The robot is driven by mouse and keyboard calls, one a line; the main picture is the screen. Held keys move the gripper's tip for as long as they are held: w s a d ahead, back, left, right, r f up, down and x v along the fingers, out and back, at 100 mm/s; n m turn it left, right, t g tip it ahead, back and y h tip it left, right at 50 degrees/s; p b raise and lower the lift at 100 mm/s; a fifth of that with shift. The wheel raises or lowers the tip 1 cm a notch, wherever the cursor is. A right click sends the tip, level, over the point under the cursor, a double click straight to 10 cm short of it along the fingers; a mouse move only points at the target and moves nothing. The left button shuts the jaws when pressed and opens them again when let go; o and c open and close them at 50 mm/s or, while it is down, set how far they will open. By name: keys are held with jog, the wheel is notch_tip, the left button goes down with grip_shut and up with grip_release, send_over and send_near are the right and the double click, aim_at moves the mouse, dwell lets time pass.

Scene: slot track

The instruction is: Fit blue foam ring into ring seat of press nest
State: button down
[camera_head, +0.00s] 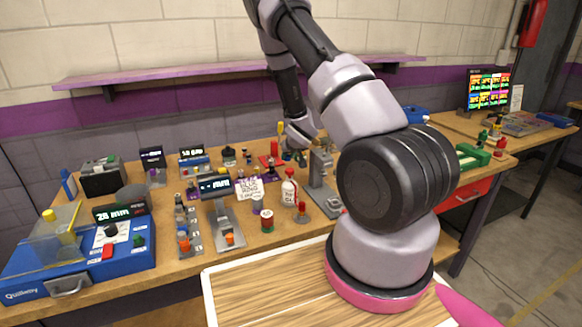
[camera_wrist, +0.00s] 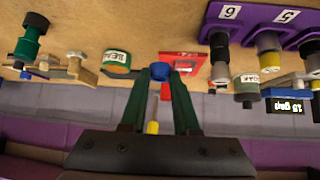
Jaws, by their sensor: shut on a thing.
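My gripper (camera_wrist: 160,75), with two dark green fingers, is shut on a small blue piece, the blue foam ring (camera_wrist: 160,70), at its fingertips in the wrist view. The hole of the ring cannot be made out. In the head view my gripper is at the back of the bench, small and partly hidden by my arm. A grey metal press (camera_head: 321,182) stands on the bench just right of it. I cannot clearly make out the press nest or its ring seat.
A red plate (camera_wrist: 187,62) lies just beyond the fingertips. A purple numbered rack (camera_wrist: 264,22) and several green and black pieces stand close by. In the head view a bottle (camera_head: 289,192), a sign (camera_head: 249,188) and a blue machine (camera_head: 80,262) crowd the bench.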

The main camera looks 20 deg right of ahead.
jog(key=shift+f, duration=2.25)
jog(key=shift+f, duration=0.15)
jog(key=c, duration=0.7)
grip_release()
jog(key=shift+o, duration=0.2)
